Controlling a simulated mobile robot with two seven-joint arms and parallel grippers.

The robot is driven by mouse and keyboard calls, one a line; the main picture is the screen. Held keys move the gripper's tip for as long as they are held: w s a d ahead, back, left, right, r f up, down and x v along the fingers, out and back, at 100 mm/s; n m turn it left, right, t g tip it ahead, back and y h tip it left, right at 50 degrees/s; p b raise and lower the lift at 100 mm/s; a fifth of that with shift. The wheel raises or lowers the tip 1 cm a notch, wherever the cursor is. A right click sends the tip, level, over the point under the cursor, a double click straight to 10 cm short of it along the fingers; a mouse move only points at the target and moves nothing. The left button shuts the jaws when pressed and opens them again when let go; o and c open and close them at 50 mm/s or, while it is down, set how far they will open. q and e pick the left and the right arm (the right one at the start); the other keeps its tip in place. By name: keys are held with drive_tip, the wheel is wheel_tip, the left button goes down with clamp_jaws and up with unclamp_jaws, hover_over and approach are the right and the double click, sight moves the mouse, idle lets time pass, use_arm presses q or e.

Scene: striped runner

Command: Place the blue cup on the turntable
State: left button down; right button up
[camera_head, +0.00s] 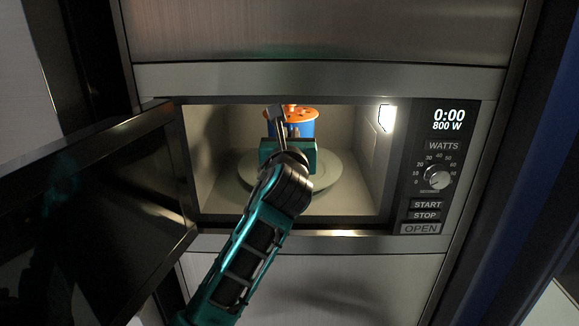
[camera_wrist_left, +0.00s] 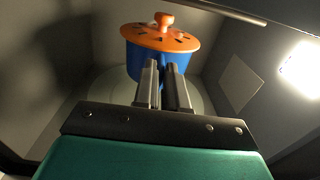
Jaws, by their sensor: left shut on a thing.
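The blue cup (camera_head: 306,129) has an orange lid-like top with dark spots and a knob. It is inside the open microwave and also shows in the left wrist view (camera_wrist_left: 135,62). It looks about upright, above the back part of the round grey turntable (camera_head: 335,178). My left gripper (camera_head: 288,130) reaches in from the front and is shut on the near side of the cup; its fingers show in the left wrist view (camera_wrist_left: 161,72). The cup's base is hidden, so I cannot tell whether it touches the turntable. My right gripper is not in view.
The dark microwave door (camera_head: 100,215) stands open at the left. The control panel (camera_head: 435,170) is at the right. A bright lamp (camera_head: 386,118) lights the right inner wall. The cavity walls and top edge closely surround my arm. The turntable's front right part is bare.

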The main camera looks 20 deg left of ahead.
use_arm(q)
drive_tip(key=shift+w+a+r, duration=0.15)
drive_tip(key=shift+w+r, duration=0.05)
drive_tip(key=shift+w, duration=0.25)
wheel_tip(320, 180, down, 6)
drive_tip(key=shift+f+b, duration=0.15)
drive_tip(key=shift+b, duration=0.65)
drive_tip(key=shift+w+f, duration=0.2)
drive_tip(key=shift+f, duration=0.25)
drive_tip(key=c, duration=1.7)
unclamp_jaws()
drive_tip(key=shift+f, duration=0.2)
drive_tip(key=o, duration=0.5)
drive_tip(key=shift+r, duration=0.1)
